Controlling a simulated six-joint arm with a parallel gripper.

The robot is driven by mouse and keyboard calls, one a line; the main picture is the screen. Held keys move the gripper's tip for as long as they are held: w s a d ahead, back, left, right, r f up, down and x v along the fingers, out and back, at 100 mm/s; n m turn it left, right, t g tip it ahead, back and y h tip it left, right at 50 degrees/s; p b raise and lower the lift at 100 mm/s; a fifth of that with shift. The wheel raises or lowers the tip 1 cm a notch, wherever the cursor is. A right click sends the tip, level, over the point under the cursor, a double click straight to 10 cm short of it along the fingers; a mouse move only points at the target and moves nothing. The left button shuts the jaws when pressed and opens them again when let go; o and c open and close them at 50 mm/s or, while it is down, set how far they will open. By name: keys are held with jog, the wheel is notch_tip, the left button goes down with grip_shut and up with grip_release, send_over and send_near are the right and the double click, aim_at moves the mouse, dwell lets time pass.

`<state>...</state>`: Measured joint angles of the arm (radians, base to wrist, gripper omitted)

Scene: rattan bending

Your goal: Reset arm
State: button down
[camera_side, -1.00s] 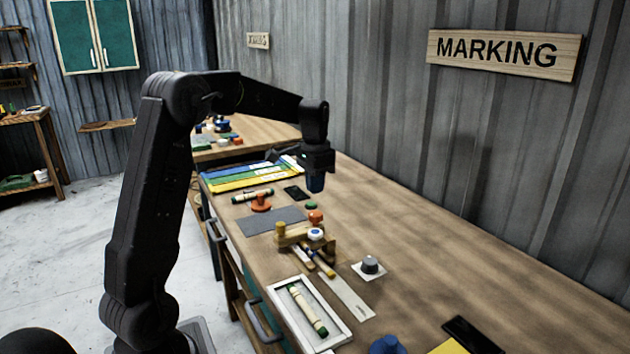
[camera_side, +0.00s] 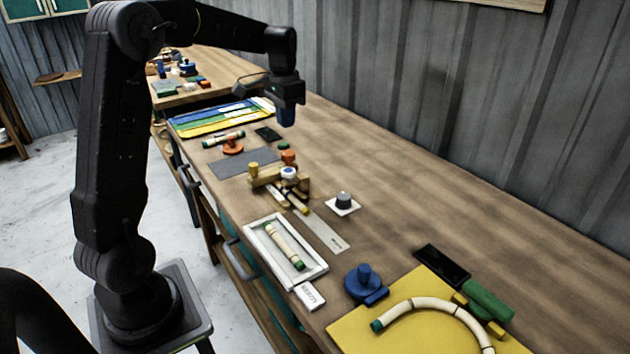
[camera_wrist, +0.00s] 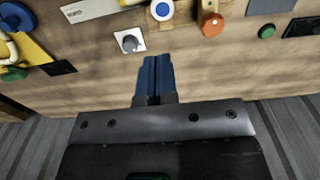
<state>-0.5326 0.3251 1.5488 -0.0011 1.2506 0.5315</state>
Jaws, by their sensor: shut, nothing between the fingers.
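My gripper (camera_side: 287,117) hangs over the far half of the wooden workbench, above the surface and apart from the objects. Its blue fingers (camera_wrist: 153,78) are together with nothing between them in the wrist view. A curved rattan piece with a green end (camera_side: 432,308) lies on a yellow board (camera_side: 357,331) at the front right. A straight rattan piece (camera_side: 285,246) lies in a white tray (camera_side: 262,256). Another short rattan piece (camera_side: 223,139) lies at the back by the coloured strips.
A wooden fixture with a white-and-blue knob (camera_side: 288,174) stands mid-bench. A grey knob on a white plate (camera_side: 343,200) is to its right. A blue clamp (camera_side: 364,281), dark phone-like block (camera_side: 442,264) and green handle (camera_side: 487,300) are nearer. The bench's right side is clear.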

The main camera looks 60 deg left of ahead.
jog(key=s+d+r+t, duration=0.1)
jog(key=s+d+r, duration=0.25)
jog(key=d, duration=0.35)
jog(key=s+d+r+t, duration=0.2)
jog(key=s+d, duration=0.3)
jog(key=d, duration=0.3)
jog(key=s+d+f+t, duration=0.2)
jog(key=s+d, duration=0.6)
jog(key=s, duration=0.4)
jog(key=shift+d+f, duration=0.15)
jog(key=shift+f, duration=0.7)
